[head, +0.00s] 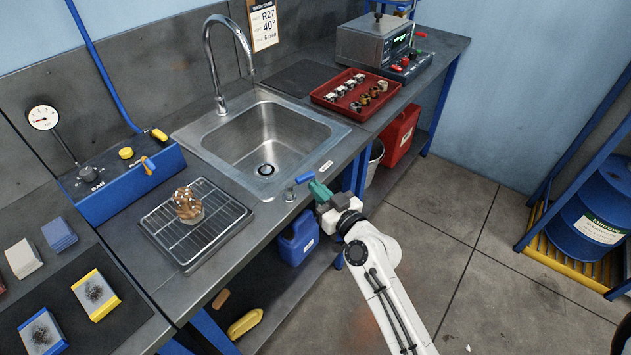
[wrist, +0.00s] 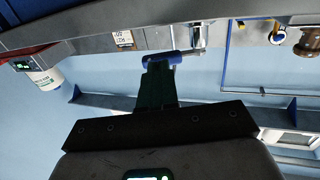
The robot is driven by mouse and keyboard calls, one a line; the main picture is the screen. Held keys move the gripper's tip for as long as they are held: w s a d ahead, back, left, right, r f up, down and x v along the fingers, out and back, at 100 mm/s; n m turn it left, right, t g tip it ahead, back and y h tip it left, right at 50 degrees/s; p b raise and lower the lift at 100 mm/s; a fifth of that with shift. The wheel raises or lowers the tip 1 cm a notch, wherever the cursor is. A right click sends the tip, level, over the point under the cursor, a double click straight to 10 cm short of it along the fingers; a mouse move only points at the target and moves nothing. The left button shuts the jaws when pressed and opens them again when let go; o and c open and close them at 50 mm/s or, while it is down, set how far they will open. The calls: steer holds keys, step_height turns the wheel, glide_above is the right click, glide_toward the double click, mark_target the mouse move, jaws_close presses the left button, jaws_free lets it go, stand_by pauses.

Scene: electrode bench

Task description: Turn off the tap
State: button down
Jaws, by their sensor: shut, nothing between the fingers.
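The tap's tall curved chrome spout (head: 210,45) stands at the back of the steel sink (head: 240,158). I can make out no water stream under it. A small lever with a blue grip (head: 304,178) stands on a metal post (head: 289,193) at the sink's front right corner. My gripper (head: 318,187) has green fingers, shut and empty, just right of the blue grip. In the wrist view the blue grip (wrist: 161,58) lies across the tips of my gripper (wrist: 158,66). Whether they touch is unclear.
A wire drying rack (head: 160,225) with a brown lump (head: 187,204) stands left of the lever. A red tray (head: 335,103) of small parts lies beyond the sink. A blue canister (head: 298,240) sits below the bench. The floor (head: 440,230) to the right is clear.

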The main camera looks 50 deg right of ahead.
mark_target(311, 178)
steer(key=shift+w+d, duration=0.2)
steer(key=shift+w, duration=0.45)
steer(key=shift+f, duration=0.1)
steer(key=w+d+b, duration=0.1)
steer(key=b, duration=0.2)
steer(key=shift+w+d, duration=0.2)
